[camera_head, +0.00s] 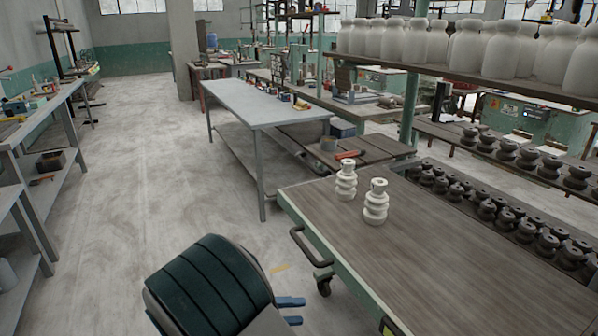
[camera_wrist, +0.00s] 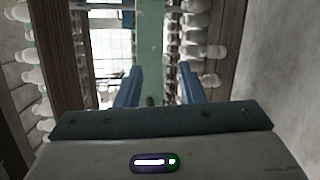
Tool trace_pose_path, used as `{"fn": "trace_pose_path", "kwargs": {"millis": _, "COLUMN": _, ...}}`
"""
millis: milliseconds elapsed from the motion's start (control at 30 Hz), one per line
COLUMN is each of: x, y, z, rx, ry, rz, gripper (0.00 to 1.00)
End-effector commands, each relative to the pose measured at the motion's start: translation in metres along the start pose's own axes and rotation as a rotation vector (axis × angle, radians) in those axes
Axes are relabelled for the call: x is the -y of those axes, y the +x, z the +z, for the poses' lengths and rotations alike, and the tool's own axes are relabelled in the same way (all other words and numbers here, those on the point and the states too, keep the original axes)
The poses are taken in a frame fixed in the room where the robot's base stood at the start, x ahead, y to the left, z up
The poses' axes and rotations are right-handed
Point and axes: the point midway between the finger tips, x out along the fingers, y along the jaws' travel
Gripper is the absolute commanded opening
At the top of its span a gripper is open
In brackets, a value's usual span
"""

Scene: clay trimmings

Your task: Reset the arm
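My gripper (camera_head: 292,311) shows at the bottom of the head view, off the left side of the wooden-topped cart. Its two blue fingers stand apart. In the wrist view the fingers (camera_wrist: 158,72) also stand apart, with nothing held between them. My dark green and grey arm part covers the floor beside the gripper in the head view.
A wheeled cart (camera_head: 400,268) with a wooden top carries two pale ribbed pieces, one at the back (camera_head: 346,181) and one nearer (camera_head: 376,203). Racks of white (camera_head: 465,48) and dark (camera_head: 500,207) pieces stand right. A grey table (camera_head: 262,101) stands behind. Floor (camera_head: 150,170) at left is clear.

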Motion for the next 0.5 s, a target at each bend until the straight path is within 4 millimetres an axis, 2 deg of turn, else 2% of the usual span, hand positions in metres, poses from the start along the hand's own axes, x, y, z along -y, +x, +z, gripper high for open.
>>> {"fn": "trace_pose_path", "kwargs": {"millis": 33, "x": -0.010, "y": 0.012, "z": 0.005, "rx": 0.032, "ry": -0.011, "rz": -0.059, "gripper": 0.35}}
{"fn": "trace_pose_path", "kwargs": {"millis": 200, "x": -0.035, "y": 0.052, "z": 0.031, "rx": 0.130, "ry": -0.056, "rz": -0.319, "gripper": 0.35}}
{"fn": "trace_pose_path", "kwargs": {"millis": 300, "x": -0.047, "y": 0.071, "z": 0.049, "rx": 0.167, "ry": -0.067, "rz": -0.481, "gripper": 0.35}}
{"fn": "trace_pose_path", "kwargs": {"millis": 500, "x": -0.070, "y": 0.096, "z": 0.086, "rx": 0.186, "ry": -0.038, "rz": -0.785, "gripper": 0.35}}
